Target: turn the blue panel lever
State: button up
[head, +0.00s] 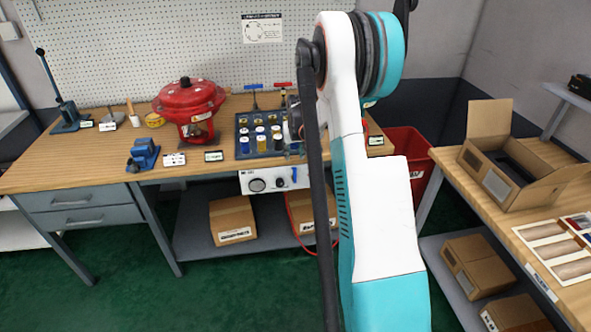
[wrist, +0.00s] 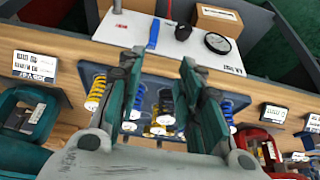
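The white panel (head: 255,179) hangs under the front edge of the workbench, with a round gauge, a dark knob and a small blue lever (head: 281,182). In the wrist view the panel (wrist: 130,28) lies beyond my fingers, and its blue lever (wrist: 153,35) stands out as a narrow upright bar left of the dark knob (wrist: 183,31) and the gauge (wrist: 217,42). My gripper (wrist: 158,66) is open, its fingers wide apart with nothing held. It is above the tray of springs, apart from the lever. In the head view my arm mostly hides the gripper.
A blue tray (wrist: 179,82) of coloured springs and small parts lies beneath my fingers. A red valve actuator (head: 190,104) and a blue vise (head: 143,154) stand left on the bench. Cardboard boxes (head: 232,218) sit on the shelf below. A red bin (head: 405,150) is at right.

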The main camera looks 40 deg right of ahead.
aim_at(295, 170)
jog(key=b+x, duration=0.1)
jog(key=x, duration=0.4)
jog(key=b+x, duration=0.2)
jog(key=x, duration=0.2)
jog(key=d+b+x, duration=0.1)
jog(key=x, duration=0.4)
jog(key=shift+s+d+f, duration=0.15)
jog(key=shift+s+f, duration=0.15)
jog(key=shift+f, duration=0.05)
jog(key=shift+c, duration=0.5)
grip_shut()
